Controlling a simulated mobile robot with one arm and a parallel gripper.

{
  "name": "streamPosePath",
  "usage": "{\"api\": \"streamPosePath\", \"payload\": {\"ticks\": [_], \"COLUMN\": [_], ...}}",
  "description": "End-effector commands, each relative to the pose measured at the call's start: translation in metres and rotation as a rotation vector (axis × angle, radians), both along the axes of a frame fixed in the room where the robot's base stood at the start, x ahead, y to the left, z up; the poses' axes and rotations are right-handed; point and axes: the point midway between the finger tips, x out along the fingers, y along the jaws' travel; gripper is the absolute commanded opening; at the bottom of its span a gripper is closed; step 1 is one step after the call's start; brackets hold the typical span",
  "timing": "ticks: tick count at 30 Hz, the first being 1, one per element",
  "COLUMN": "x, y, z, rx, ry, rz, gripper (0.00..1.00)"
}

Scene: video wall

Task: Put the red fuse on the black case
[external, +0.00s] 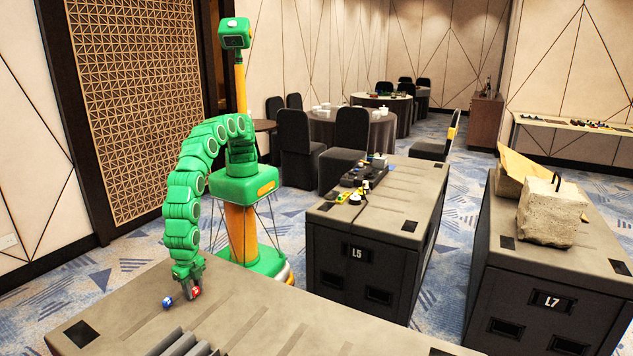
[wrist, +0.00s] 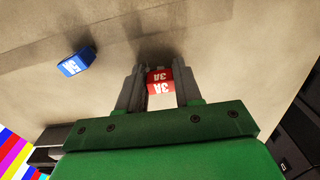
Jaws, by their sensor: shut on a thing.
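A red fuse with white "3A" lettering (wrist: 159,84) is between the fingers of my gripper (wrist: 157,76) in the wrist view. My gripper is shut on it. In the external view my gripper (external: 186,284) points down at the near grey-topped case, with the red fuse (external: 195,291) at its tips. I cannot tell whether the fuse touches the surface. A black case-like object (external: 358,176) lies on top of the L5 case, well to the right and farther back; its details are too small to tell.
A blue fuse (external: 167,302) lies just left of my gripper and shows in the wrist view (wrist: 75,62). Grey ridged pieces (external: 175,342) are on the near case. The L5 case (external: 335,228) holds several small items. The L7 case (external: 600,262) bears a concrete block (external: 550,213).

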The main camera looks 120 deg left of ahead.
Motion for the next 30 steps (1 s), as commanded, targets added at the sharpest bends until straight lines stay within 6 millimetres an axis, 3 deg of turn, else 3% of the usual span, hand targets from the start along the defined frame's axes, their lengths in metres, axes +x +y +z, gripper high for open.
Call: {"api": "streamPosePath", "payload": {"ticks": [3, 4, 9, 20, 30], "x": [0.000, 0.000, 0.000, 0.000, 0.001], "y": [0.000, 0.000, 0.000, 0.000, -0.001], "z": [-0.003, -0.003, -0.003, -0.002, 0.030], "rx": [0.000, 0.000, 0.000, 0.000, -0.002], "ry": [0.000, 0.000, 0.000, 0.000, -0.002], "rz": [0.000, 0.000, 0.000, 0.000, 0.000], "gripper": [0.07, 0.37, 0.60, 0.60, 0.60]}}
